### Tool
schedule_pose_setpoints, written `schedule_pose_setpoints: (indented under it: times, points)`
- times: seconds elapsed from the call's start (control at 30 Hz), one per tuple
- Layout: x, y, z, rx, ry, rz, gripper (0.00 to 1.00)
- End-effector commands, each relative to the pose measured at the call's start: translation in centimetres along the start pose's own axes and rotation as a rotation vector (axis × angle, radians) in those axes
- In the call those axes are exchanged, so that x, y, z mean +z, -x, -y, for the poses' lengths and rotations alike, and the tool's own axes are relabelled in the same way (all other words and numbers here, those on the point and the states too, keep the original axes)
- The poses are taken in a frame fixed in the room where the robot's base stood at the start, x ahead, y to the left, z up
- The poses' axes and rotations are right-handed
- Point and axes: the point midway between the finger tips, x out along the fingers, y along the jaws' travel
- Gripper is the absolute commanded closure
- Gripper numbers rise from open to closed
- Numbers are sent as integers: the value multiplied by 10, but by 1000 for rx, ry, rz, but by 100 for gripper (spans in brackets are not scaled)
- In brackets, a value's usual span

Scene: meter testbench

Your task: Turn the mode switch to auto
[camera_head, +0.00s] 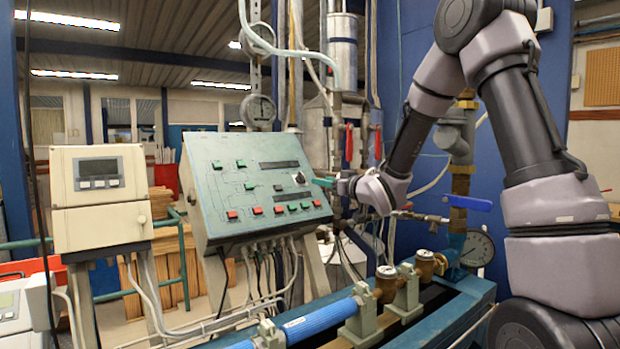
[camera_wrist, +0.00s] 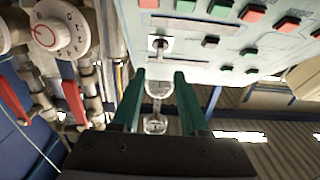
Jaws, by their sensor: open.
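The mode switch (camera_head: 299,178) is a small dark knob on a pale square plate, at the right side of the sloping grey-green control panel (camera_head: 215,165). In the wrist view the switch (camera_wrist: 159,45) stands just beyond the fingertips, roughly in line with the gap between them. My gripper (camera_head: 322,182) is at the panel's right edge, close to the switch. In the wrist view its two green fingers (camera_wrist: 160,76) are apart, with a gap between them and the switch. The switch's setting is too small to read.
Red and green buttons (camera_head: 279,209) sit close to the switch on the panel. Pipes with red-handled valves (camera_head: 349,142) stand behind my gripper. A round dial (camera_wrist: 46,34) and red handles (camera_wrist: 73,100) are at the left in the wrist view. A blue pipe (camera_head: 320,319) runs below.

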Motion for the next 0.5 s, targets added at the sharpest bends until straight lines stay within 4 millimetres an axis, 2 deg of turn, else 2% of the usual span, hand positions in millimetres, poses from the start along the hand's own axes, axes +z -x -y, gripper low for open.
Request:
schedule_pose_setpoints:
  times: [0.3, 0.5]
  points:
    - [0, -57, 0, 0, 1, 1, 56]
    - [0, -87, 0, 1, 1, 1, 56]
